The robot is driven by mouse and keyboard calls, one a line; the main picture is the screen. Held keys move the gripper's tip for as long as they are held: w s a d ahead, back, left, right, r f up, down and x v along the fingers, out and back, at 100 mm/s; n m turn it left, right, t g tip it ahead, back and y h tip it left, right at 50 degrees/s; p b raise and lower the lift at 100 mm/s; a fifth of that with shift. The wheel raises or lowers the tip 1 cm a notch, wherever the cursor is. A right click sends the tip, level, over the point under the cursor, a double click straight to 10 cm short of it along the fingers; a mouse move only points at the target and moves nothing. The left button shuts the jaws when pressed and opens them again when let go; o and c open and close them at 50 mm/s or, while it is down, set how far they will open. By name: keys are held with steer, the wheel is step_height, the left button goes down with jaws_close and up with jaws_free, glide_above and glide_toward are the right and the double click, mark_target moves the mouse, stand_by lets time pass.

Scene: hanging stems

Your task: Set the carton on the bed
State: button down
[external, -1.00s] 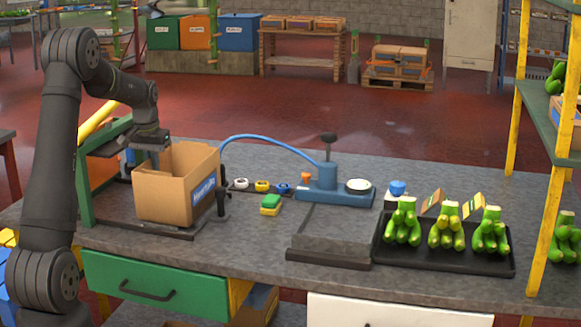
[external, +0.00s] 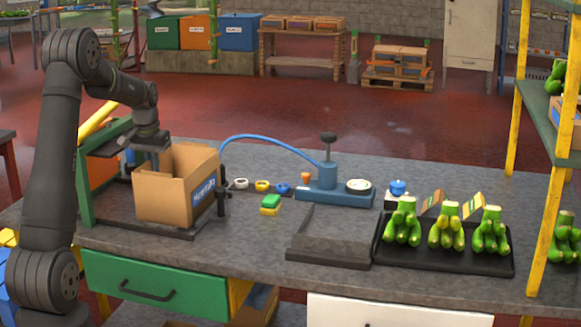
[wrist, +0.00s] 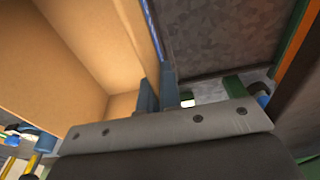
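The open brown carton (external: 165,197) with a blue label stands upright at the left of the bench, at the black base of a green frame (external: 86,190). I cannot tell whether its underside touches that base. My gripper (external: 156,160) reaches down at the carton's back left wall. In the wrist view the carton (wrist: 85,50) fills the upper left, and the two fingers (wrist: 160,92) stand close on either side of its wall, pinching it. Which surface is the bed is not marked; the black base and a grey flat platform (external: 332,228) both show.
A black tray (external: 440,262) of green-yellow produce is farther right. The bench front centre is fairly clear.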

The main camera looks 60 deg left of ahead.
steer(key=shift+f, duration=0.5)
stand_by(0.3)
steer(key=c, duration=1.2)
jaws_free()
steer(key=shift+o, duration=0.2)
steer(key=shift+r, duration=0.25)
steer(key=shift+r, duration=1.3)
steer(key=shift+r, duration=2)
